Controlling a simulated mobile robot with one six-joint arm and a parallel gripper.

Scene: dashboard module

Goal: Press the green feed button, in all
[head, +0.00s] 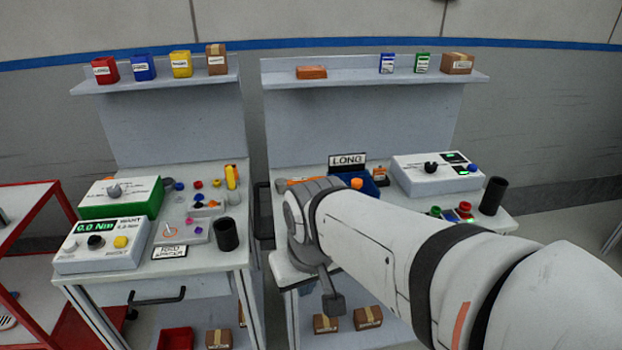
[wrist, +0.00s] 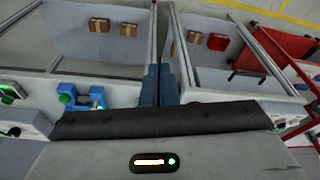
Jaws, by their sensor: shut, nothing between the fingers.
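A green button (head: 435,211) shows on the right bench in the head view, just above my arm, among small red and green parts. A round green knob (wrist: 66,98) shows at the left of the wrist view, beside blue parts; I cannot tell whether it is the same one. My gripper (wrist: 157,85) shows in the wrist view as two dark bluish fingers side by side, shut and empty. It is apart from the green knob, to its right. In the head view my arm reaches over the front of the right bench, and the fingertips cannot be made out.
A white control box (head: 437,174) and a black cup (head: 492,196) stand on the right bench. A LONG sign (head: 347,160) stands by a blue bin. The left bench holds a torque box (head: 103,246) and another black cup (head: 226,235). A red cart (head: 30,235) stands far left.

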